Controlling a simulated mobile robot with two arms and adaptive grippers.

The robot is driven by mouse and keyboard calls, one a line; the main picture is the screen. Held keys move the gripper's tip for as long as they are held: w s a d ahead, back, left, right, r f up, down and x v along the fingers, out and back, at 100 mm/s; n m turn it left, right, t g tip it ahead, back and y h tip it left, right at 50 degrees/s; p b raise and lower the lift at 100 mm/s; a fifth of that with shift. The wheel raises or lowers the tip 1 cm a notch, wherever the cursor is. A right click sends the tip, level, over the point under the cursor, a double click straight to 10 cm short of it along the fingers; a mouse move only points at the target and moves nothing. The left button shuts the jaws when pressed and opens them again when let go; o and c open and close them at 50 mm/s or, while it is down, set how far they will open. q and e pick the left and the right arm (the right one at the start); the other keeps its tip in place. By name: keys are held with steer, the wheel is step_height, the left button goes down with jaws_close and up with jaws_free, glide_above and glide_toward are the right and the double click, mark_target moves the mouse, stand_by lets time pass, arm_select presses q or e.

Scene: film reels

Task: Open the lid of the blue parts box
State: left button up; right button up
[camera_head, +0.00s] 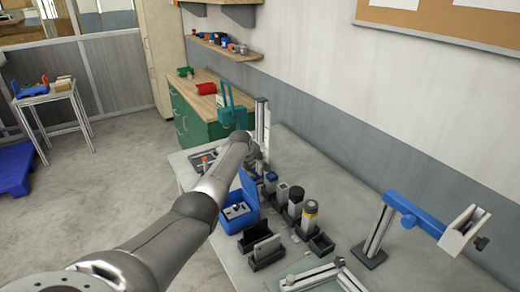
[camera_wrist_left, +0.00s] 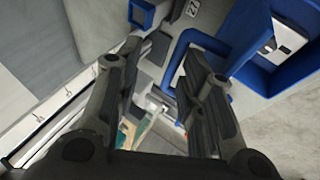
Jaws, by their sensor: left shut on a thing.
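The blue parts box (camera_head: 237,227) stands on the grey table with its lid (camera_head: 248,188) raised at the back, and light grey parts show inside. My left gripper (camera_head: 256,152) is at the lid's upper edge; the forearm partly hides it. In the left wrist view, the gripper's fingers (camera_wrist_left: 163,65) stand on either side of a blue rim (camera_wrist_left: 182,50), which looks like the lid's. The gripper is shut on it, though the contact is hard to see. The box interior (camera_wrist_left: 283,45) shows at the upper right there. My right gripper is in neither view.
Close right of the box stand several dark and silver cylinders (camera_head: 296,205) and a black slotted holder (camera_head: 266,248). A blue-armed stand (camera_head: 408,206) is farther right. Behind the gripper are an upright metal post (camera_head: 262,125) and a green cabinet (camera_head: 190,118).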

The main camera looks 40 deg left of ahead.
arm_select(q)
steer(key=w+d+v, duration=0.1)
steer(key=v, duration=0.9)
steer(key=w+d+r+v, duration=0.1)
steer(key=w+v, duration=0.1)
steer(key=v, duration=0.7)
steer(key=shift+s+r+t, duration=0.2)
steer(key=shift+r+t, duration=0.1)
steer(key=shift+r, duration=0.3)
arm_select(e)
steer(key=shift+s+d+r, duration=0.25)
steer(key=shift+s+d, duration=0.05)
